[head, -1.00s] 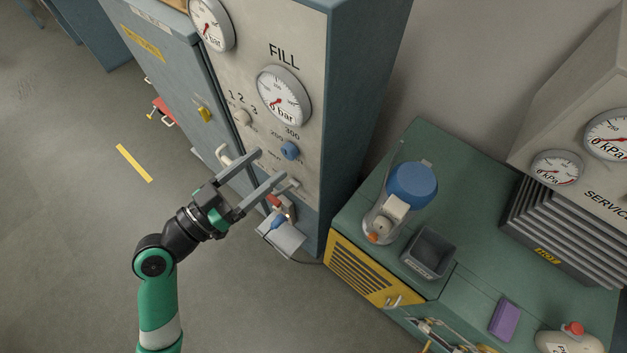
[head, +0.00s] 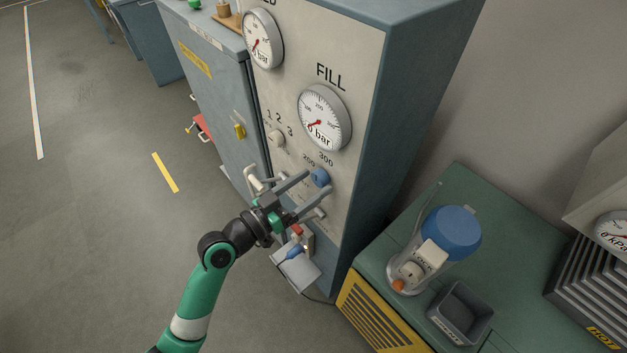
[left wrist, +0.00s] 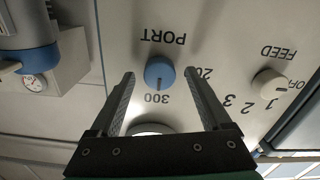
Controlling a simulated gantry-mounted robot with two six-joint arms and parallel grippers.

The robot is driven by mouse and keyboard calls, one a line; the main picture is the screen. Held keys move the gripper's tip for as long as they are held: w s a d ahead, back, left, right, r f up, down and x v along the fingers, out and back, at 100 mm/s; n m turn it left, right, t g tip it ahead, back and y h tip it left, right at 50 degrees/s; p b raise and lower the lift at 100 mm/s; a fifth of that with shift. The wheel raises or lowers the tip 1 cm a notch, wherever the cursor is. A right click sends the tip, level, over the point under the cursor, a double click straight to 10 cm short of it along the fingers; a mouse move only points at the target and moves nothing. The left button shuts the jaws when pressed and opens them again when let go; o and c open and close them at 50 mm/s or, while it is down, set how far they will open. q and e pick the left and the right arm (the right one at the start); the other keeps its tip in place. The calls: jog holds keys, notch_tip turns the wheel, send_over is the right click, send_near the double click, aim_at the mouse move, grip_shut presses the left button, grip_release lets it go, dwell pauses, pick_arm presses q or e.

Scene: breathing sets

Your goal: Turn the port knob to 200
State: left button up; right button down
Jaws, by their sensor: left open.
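The blue port knob (head: 320,177) is on the pale panel of the tall cabinet, below the FILL gauge. In the left wrist view the knob (left wrist: 159,72) sits below the word PORT, its mark towards the 300 label. The 200 label is partly hidden by a finger. My left gripper (head: 318,181) is open, its fingers pointing at the panel, one to each side of the knob in the picture. In the left wrist view its fingertips (left wrist: 160,74) stand apart from the knob's sides. I cannot tell how far they reach along it. My right gripper is not in view.
The white FEED knob (head: 277,138) is left of the port knob. The FILL gauge (head: 325,118) is above it and reads near 0. A small shelf (head: 300,274) juts out below. A green bench (head: 455,190) with a blue-topped device (head: 452,234) stands at right.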

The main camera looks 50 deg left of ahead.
pick_arm(q)
jog(key=shift+w, duration=0.6)
grip_shut()
